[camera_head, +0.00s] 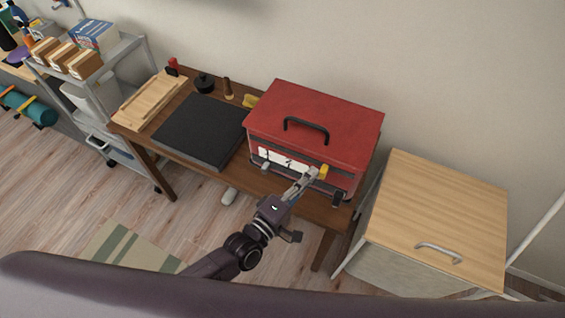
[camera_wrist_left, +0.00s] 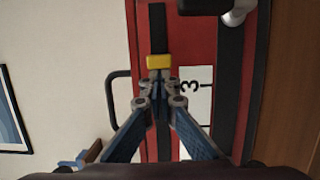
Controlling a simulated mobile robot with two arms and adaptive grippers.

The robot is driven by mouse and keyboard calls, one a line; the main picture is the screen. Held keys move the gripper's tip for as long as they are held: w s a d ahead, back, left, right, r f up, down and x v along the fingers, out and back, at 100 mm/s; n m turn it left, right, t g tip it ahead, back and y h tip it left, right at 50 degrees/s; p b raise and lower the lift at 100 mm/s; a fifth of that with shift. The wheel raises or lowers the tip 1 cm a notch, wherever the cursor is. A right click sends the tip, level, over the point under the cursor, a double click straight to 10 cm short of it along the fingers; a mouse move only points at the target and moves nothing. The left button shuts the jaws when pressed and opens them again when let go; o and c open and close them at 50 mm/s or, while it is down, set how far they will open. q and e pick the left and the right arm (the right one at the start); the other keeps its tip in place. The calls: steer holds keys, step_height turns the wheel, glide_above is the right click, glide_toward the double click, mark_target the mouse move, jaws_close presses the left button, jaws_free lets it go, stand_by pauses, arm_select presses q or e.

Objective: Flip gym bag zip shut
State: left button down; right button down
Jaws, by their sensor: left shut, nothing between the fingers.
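The gym bag is a red box-shaped case (camera_head: 325,112) with a black handle on its top, standing on the brown table. A yellow tab (camera_head: 323,172) sits on its front side, at the right end of a dark strip; the tab (camera_wrist_left: 159,61) also shows in the left wrist view. My left gripper (camera_head: 311,174) is shut and empty. Its fingertips (camera_wrist_left: 159,84) are right beside the yellow tab; I cannot tell whether they touch it. A white label with a black number (camera_wrist_left: 196,95) lies beside the dark strip. My right gripper is not in view.
A black flat panel (camera_head: 203,131) and a wooden tray (camera_head: 152,102) lie on the table (camera_head: 178,152) left of the case. A wood-topped cabinet (camera_head: 440,210) with a metal handle stands to the right. A grey shelf cart (camera_head: 131,48) stands at the left.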

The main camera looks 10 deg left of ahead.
arm_select(q)
steer(key=shift+s+d+f, duration=0.1)
steer(key=shift+s+d, duration=0.2)
steer(key=shift+d, duration=0.55)
steer(key=shift+s+d+r, duration=0.1)
steer(key=shift+s+d, duration=0.25)
steer(key=shift+d, duration=0.5)
steer(key=shift+s+d+f, duration=0.1)
steer(key=shift+s+d, duration=0.2)
steer(key=shift+d, duration=0.55)
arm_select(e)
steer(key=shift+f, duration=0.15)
